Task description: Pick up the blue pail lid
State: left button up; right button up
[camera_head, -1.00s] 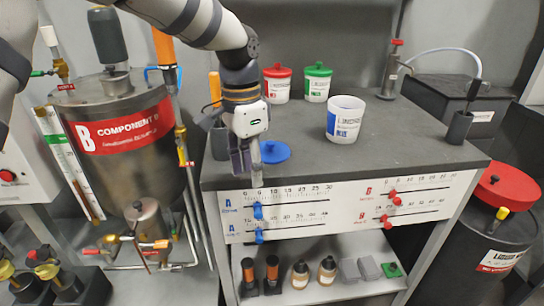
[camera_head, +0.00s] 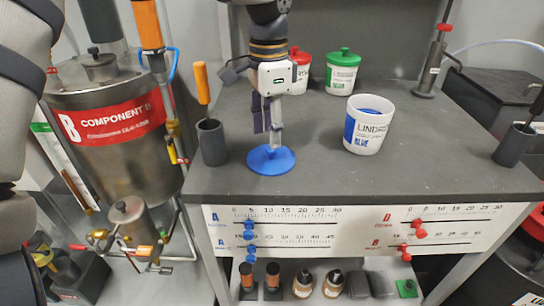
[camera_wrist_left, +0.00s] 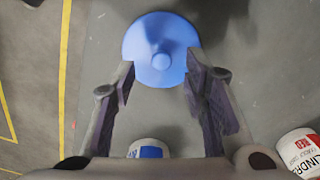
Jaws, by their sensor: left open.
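The blue pail lid (camera_head: 270,160) lies flat on the dark tabletop (camera_head: 330,175), near its front edge. It is a round disc with a small knob in the middle; the lid also shows in the left wrist view (camera_wrist_left: 160,45). My left gripper (camera_head: 268,137) points down over the lid in the head view and hides part of it. In the left wrist view my left gripper's fingers (camera_wrist_left: 160,82) are spread apart, with the lid beyond their tips and the knob between their lines. Whether the fingers touch the lid is unclear. My right gripper is not in view.
An open white pail (camera_head: 366,127) with a blue label stands right of the lid. White pails with a green lid (camera_head: 343,58) and a red lid (camera_head: 300,58) stand behind. A dark cup (camera_head: 211,143) with an orange-handled tool stands left of the gripper.

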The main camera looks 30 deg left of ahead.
aim_at(271, 154)
pick_arm(q)
jog(key=f, duration=0.4)
jog(key=shift+w, duration=0.25)
grip_shut()
